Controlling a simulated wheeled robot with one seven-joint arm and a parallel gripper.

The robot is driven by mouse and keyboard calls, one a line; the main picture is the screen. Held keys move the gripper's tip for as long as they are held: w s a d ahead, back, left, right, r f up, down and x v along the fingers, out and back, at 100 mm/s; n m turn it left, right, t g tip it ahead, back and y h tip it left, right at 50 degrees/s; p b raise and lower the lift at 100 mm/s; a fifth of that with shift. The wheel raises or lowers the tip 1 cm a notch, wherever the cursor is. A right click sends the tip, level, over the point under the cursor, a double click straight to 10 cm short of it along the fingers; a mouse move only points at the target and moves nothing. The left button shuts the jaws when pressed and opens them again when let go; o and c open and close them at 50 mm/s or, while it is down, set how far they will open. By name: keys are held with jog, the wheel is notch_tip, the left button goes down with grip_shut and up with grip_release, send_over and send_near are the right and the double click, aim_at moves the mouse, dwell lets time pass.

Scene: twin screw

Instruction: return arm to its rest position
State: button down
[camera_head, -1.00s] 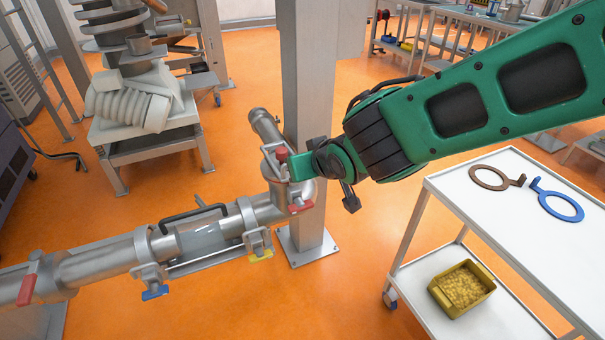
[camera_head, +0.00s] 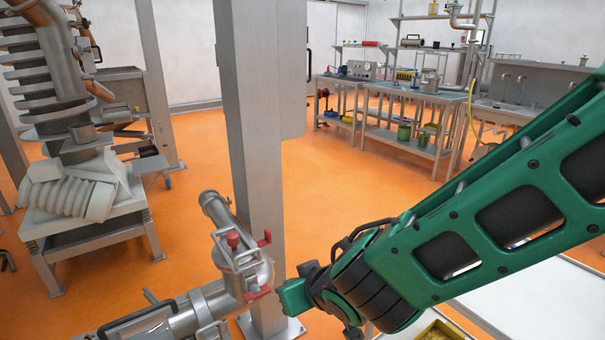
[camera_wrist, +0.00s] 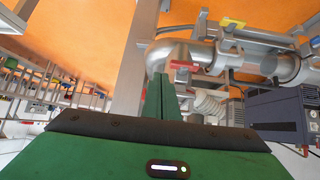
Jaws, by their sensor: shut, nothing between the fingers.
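My green arm (camera_head: 490,230) reaches in from the right in the head view. My gripper (camera_head: 286,297) is at its end, just right of the steel pipe fitting (camera_head: 243,268) with red handles. A narrow gap shows between the fingertips and the fitting. In the wrist view my gripper (camera_wrist: 162,98) has its two green fingers together with nothing held. There the fingertips point toward the pipe (camera_wrist: 215,55) and overlap its red handle (camera_wrist: 184,66) in the picture.
A square steel column (camera_head: 250,150) stands behind the pipe fitting. A screw machine (camera_head: 80,190) is at the left. A white cart top (camera_head: 530,305) and a yellow bin (camera_head: 440,332) lie under my arm. Workbenches (camera_head: 410,140) stand at the back. Orange floor (camera_head: 340,200) is clear between.

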jog(key=d+r+m+g+h, duration=0.1)
jog(key=d+m+g+h, duration=0.2)
jog(key=d, duration=1.3)
jog(key=d+r+m+h, duration=0.2)
jog(key=d+m+h, duration=0.2)
jog(key=d, duration=1.2)
jog(key=s+d+r+m+g+y, duration=0.1)
jog(key=s+d+m+g, duration=0.1)
jog(key=s+d, duration=0.4)
jog(key=s+d+r+m+g+y, duration=0.1)
jog(key=s+d+m+g, duration=0.2)
jog(key=s, duration=1.1)
jog(key=d, duration=0.3)
jog(key=shift+s+r+m, duration=0.25)
jog(key=shift+r+m, duration=0.15)
jog(key=shift+d, duration=0.1)
jog(key=shift+w+f+g, duration=0.25)
jog(key=shift+w+g, duration=0.05)
jog(key=shift+w, duration=0.35)
